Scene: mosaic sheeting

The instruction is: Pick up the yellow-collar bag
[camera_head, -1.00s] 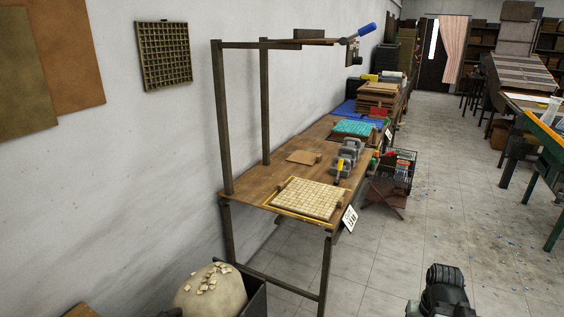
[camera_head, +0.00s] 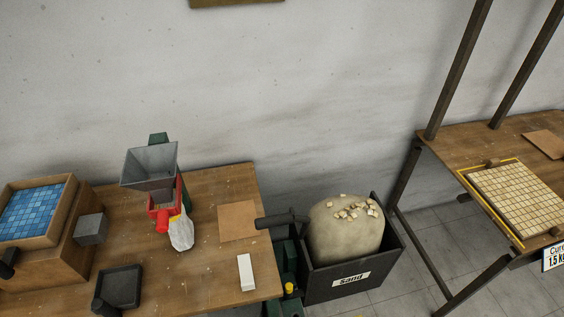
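A small whitish, translucent bag (camera_head: 181,234) hangs or stands at the front of a red-and-grey hopper machine on the wooden table at left. A bit of yellow shows at the bag's top, beside a red round spout part (camera_head: 163,221). Whether its base touches the table cannot be told. My gripper is not in view.
The grey hopper (camera_head: 150,165) rises behind the bag. The wooden table (camera_head: 215,270) also bears a brown square sheet, a white block, a black tray and a blue-tile box (camera_head: 38,212). A black sand bin (camera_head: 385,262) stands right of it, with a dark cylinder between.

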